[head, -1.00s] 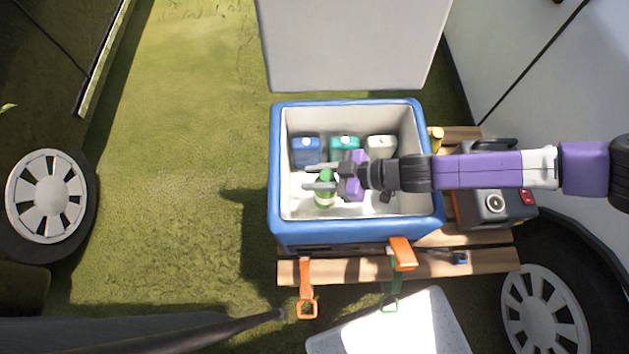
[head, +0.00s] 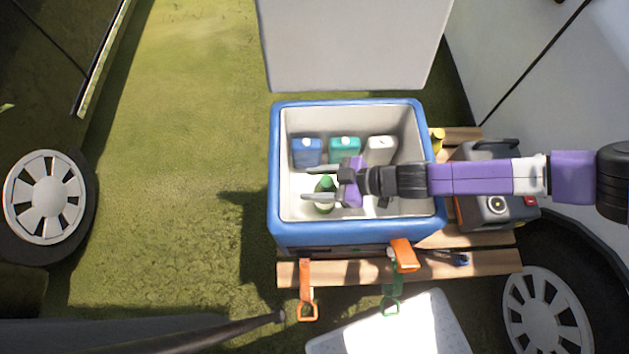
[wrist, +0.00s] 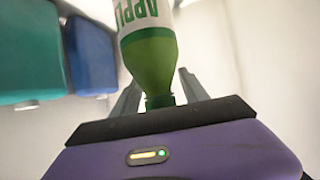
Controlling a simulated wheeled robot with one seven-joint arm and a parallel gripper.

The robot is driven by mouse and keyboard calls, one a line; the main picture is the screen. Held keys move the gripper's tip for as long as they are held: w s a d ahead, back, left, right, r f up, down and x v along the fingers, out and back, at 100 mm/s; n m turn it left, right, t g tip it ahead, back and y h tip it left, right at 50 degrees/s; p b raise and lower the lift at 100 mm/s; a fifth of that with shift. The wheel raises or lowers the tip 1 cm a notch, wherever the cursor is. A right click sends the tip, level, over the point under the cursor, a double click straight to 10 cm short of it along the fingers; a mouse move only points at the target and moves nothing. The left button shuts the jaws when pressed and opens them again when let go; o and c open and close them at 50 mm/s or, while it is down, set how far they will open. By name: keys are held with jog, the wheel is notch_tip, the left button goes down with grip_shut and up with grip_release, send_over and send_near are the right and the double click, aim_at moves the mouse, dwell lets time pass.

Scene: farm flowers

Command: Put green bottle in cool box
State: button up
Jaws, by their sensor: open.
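The green bottle (head: 325,194) is inside the cool box (head: 358,240), toward its front left. In the wrist view the bottle (wrist: 148,50) has a white label with green letters, and its neck end is toward my gripper. My gripper (head: 310,184) is over the box interior with its fingers pointing left. Its fingers (wrist: 158,92) are open, one on each side of the bottle's neck in the wrist view, and I cannot tell whether they touch it. The box is blue outside and white inside, with its lid (head: 350,45) raised at the back.
A blue container (head: 306,152), a teal container (head: 344,149) and a white container (head: 381,150) stand along the box's back wall. A grey machine (head: 495,209) sits right of the box on wooden slats (head: 480,262). Orange and green straps hang at the front.

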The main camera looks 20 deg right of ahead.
jog(key=shift+r, duration=0.2)
jog(key=p+v, duration=0.1)
jog(key=v, duration=0.6)
jog(key=shift+d, duration=0.25)
jog(key=shift+s, duration=0.15)
